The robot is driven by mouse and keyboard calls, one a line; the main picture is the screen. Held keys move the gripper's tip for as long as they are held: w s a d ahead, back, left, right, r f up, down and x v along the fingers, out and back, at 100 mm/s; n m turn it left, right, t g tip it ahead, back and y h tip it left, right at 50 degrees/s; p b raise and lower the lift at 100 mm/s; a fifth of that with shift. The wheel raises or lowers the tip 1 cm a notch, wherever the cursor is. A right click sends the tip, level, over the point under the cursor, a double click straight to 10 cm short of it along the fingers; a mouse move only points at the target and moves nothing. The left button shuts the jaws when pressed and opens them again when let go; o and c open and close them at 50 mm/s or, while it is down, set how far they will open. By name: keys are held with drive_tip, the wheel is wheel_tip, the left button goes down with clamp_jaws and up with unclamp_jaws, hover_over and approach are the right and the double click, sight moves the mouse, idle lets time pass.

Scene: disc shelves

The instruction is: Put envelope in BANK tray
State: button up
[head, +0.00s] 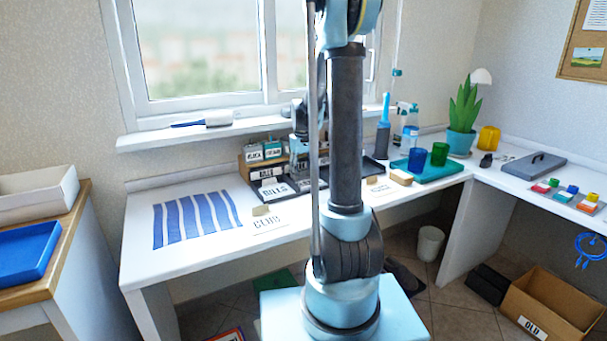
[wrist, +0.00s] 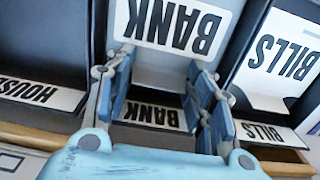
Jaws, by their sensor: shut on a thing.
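The white envelope (wrist: 178,28) printed BANK is between the fingers of my gripper (wrist: 160,72) in the wrist view. The gripper is shut on it. The BANK tray is dark, with a white BANK label (wrist: 152,112) on its front, below the envelope in the picture. The envelope is over or inside this tray; its exact height cannot be told. In the head view my gripper (head: 300,150) is at the desk organiser, partly hidden by my arm, and the held envelope cannot be made out.
A BILLS tray with a BILLS envelope (wrist: 280,55) stands to the right in the wrist view. A HOUSE label (wrist: 40,92) marks the tray on the left. The head view shows a striped blue cloth (head: 197,219) on the desk and a teal tray (head: 430,172) with cups.

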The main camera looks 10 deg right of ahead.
drive_tip(key=shift+f, duration=0.1)
drive_tip(key=o, duration=0.7)
